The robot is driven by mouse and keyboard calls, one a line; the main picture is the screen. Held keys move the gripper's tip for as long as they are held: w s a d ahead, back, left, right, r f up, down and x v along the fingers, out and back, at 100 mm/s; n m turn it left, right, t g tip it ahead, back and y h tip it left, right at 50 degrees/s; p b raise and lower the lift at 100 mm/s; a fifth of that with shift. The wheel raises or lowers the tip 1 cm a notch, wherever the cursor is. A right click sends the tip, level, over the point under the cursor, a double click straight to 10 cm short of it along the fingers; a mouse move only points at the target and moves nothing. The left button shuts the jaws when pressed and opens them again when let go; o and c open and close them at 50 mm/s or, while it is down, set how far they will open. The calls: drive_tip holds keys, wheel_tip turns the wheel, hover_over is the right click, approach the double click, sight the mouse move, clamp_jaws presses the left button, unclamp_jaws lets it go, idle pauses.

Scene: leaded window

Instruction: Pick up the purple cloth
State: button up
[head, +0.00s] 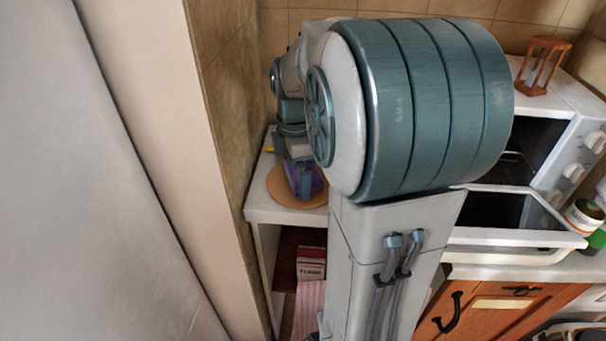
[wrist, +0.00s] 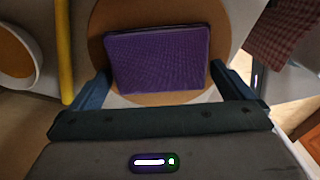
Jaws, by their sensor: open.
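The purple cloth (wrist: 158,60) is a folded rectangular piece lying on a round tan board (wrist: 190,14) in the wrist view. In the head view the cloth (head: 318,181) shows only in part, behind my gripper (head: 302,182), on the board (head: 284,190) on a white counter. In the wrist view my gripper (wrist: 160,88) is open, with one blue finger at each side of the cloth's near edge. The cloth lies between and just beyond the fingers. I cannot tell whether either finger touches it.
A yellow rod-like object (wrist: 64,50) and a white-rimmed round dish (wrist: 16,55) are left of the board. A checked cloth (wrist: 285,32) hangs at right. The oven with its open door (head: 520,243) stands right of my arm. A wall (head: 235,90) is close on the left.

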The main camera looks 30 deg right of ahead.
drive_tip(key=c, duration=0.9)
drive_tip(key=shift+r, duration=0.1)
